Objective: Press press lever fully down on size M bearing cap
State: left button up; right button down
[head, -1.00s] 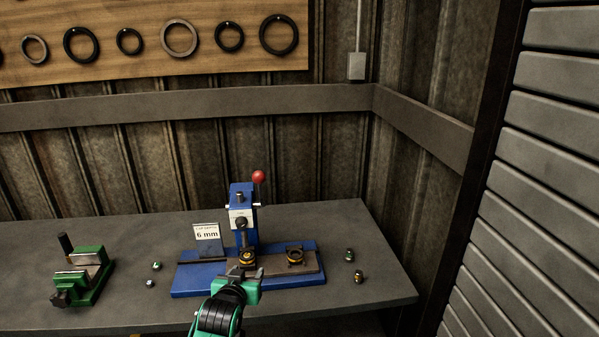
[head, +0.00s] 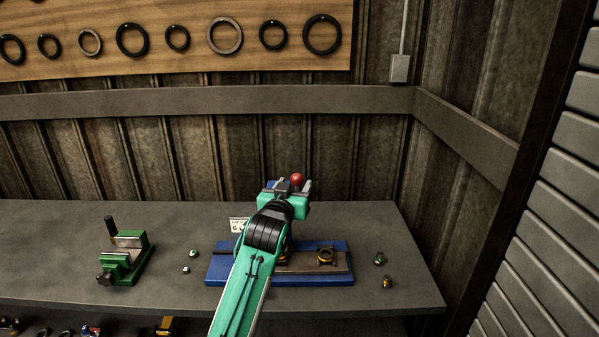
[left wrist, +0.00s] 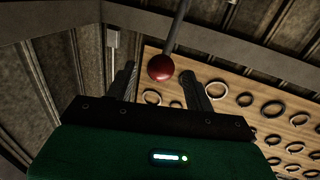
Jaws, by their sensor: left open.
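The blue press (head: 218,272) stands on the bench, its upper part mostly hidden behind my left arm. Its lever ends in a red ball knob (head: 297,179). My left gripper (head: 291,185) is open at the knob. In the left wrist view the red knob (left wrist: 161,68) shows between the two open fingers (left wrist: 158,82), near their tips, with no clear grip on it. The lever rod (left wrist: 179,25) runs upward from the knob in that view. The bearing cap under the press ram is hidden by my arm. My right gripper is not in view.
A green vise (head: 126,258) stands at the left of the grey bench (head: 65,225). Small parts lie at both sides of the press, such as one (head: 380,259) at the right. Rings hang on a wooden board (head: 260,60) on the wall behind.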

aim_at(295, 182)
pick_arm(q)
jog(key=p+x, duration=0.1)
jog(key=x, duration=0.2)
jog(key=shift+w, duration=0.4)
jog(key=shift+x, duration=0.9)
jog(key=c, duration=1)
jog(key=shift+f, duration=0.15)
